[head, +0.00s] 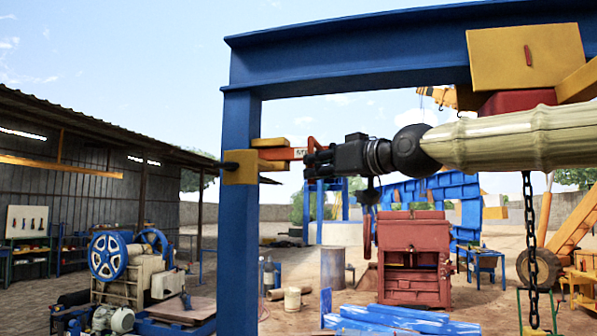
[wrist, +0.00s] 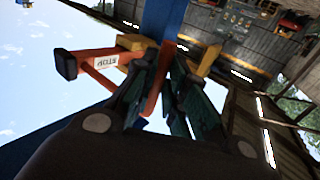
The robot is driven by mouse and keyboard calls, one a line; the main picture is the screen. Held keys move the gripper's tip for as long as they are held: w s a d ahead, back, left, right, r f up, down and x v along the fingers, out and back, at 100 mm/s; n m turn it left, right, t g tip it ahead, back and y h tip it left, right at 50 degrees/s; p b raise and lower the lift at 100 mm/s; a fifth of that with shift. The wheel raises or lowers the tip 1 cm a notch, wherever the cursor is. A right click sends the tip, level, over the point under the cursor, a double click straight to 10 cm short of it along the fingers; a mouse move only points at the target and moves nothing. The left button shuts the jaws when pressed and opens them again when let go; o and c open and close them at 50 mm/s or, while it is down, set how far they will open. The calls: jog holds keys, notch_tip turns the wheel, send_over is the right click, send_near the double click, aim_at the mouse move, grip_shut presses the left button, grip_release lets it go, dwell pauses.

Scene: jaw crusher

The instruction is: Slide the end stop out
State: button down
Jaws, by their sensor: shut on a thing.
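The end stop is an orange-red piece (head: 283,154) at the yellow bracket (head: 240,167) on the blue post (head: 239,220). Yellow bars show just above and below it. In the wrist view the end stop (wrist: 97,77) carries a white label reading STOP, and a red part of it runs between my fingers. My gripper (head: 312,156) comes from the right and is shut on the end stop; it also shows in the wrist view (wrist: 158,98). How deep the end stop sits in the bracket I cannot tell.
A blue overhead beam (head: 400,50) runs above my arm, with a yellow plate (head: 527,57) at right. A dark chain (head: 530,250) hangs below my arm. A red crusher body (head: 412,255) stands behind. Open air surrounds the gripper's front and underside.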

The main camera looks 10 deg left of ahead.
jog(key=shift+w+d, duration=0.1)
jog(key=shift+d, duration=0.1)
jog(key=c, duration=1.6)
grip_release()
jog(key=shift+c, duration=0.2)
jog(key=shift+o, duration=0.9)
jog(key=shift+d, duration=0.6)
jog(key=v, duration=1.2)
